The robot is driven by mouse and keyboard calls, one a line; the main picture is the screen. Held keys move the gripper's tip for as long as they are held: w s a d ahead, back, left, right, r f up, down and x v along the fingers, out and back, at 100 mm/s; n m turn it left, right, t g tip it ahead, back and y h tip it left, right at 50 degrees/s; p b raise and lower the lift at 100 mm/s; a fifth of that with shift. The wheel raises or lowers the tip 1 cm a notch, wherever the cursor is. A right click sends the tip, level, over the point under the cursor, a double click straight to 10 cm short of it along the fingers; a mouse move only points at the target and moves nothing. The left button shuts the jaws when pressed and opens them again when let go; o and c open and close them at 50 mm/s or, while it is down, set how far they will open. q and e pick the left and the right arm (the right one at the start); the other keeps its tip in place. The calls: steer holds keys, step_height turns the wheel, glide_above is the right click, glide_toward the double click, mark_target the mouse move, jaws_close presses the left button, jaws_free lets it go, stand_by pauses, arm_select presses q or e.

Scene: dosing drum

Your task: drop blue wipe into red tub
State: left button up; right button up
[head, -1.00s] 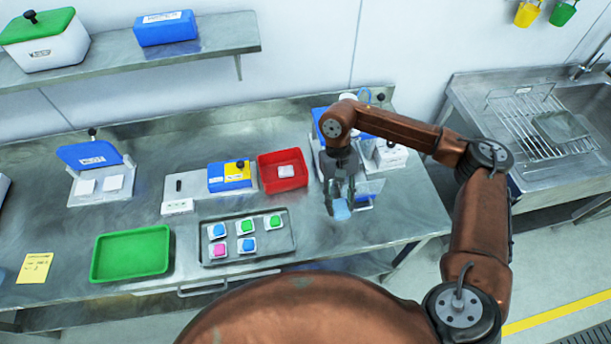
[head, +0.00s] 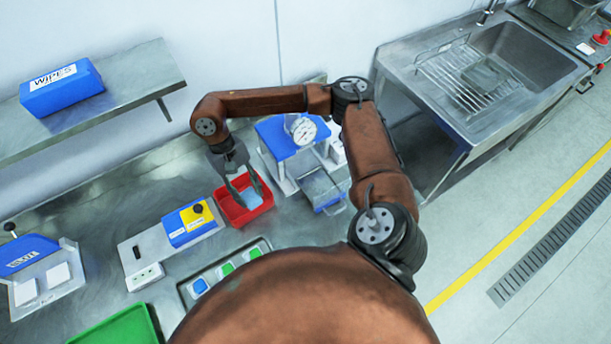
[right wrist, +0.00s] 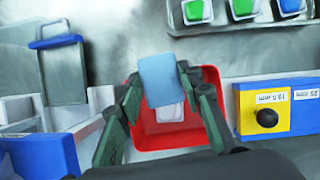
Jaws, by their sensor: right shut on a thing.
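The blue wipe (right wrist: 162,80) is pinched between the fingertips of my right gripper (right wrist: 160,88). In the head view the wipe (head: 251,198) shows between the fingers of the right gripper (head: 244,190), over the red tub (head: 232,214). In the right wrist view the red tub (right wrist: 150,136) lies below the wipe, with a white piece (right wrist: 170,112) inside it. Whether the wipe touches the tub floor cannot be told. My left gripper is not in view.
A blue and white press with a round gauge (head: 302,131) stands right of the tub. A blue and yellow block (head: 188,222) sits left of it. A grey tray (head: 213,271) with colored items and a green tray (head: 118,328) are in front.

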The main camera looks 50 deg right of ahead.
steer(key=r+m+p, duration=0.1)
steer(key=w+r+m+y+p, duration=0.1)
steer(key=m, duration=0.1)
steer(key=r+m+p, duration=0.1)
steer(key=p, duration=0.1)
steer(key=shift+w+d+t+y, duration=0.15)
steer(key=shift+w+t+y, duration=0.15)
steer(key=r+m+p, duration=0.1)
steer(key=r+m+y+p, duration=0.1)
steer(key=m, duration=0.1)
steer(key=m+t+p, duration=0.1)
steer(key=m+p, duration=0.1)
steer(key=shift+w+d+r+y, duration=0.15)
steer(key=shift+d+r+y, duration=0.15)
steer(key=shift+r, duration=0.1)
arm_select(q)
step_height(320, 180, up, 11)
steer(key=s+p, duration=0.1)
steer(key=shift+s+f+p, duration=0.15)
steer(key=shift+p, duration=0.25)
arm_select(e)
steer(key=f+m, duration=0.1)
steer(key=w+d+f+m+t, duration=0.1)
steer(key=f+m, duration=0.1)
steer(key=w+f+m+t, duration=0.1)
steer(key=m, duration=0.1)
steer(key=shift+w+d+f+y, duration=0.1)
steer(key=shift+d+f+y, duration=0.05)
steer(key=shift+f+y, duration=0.2)
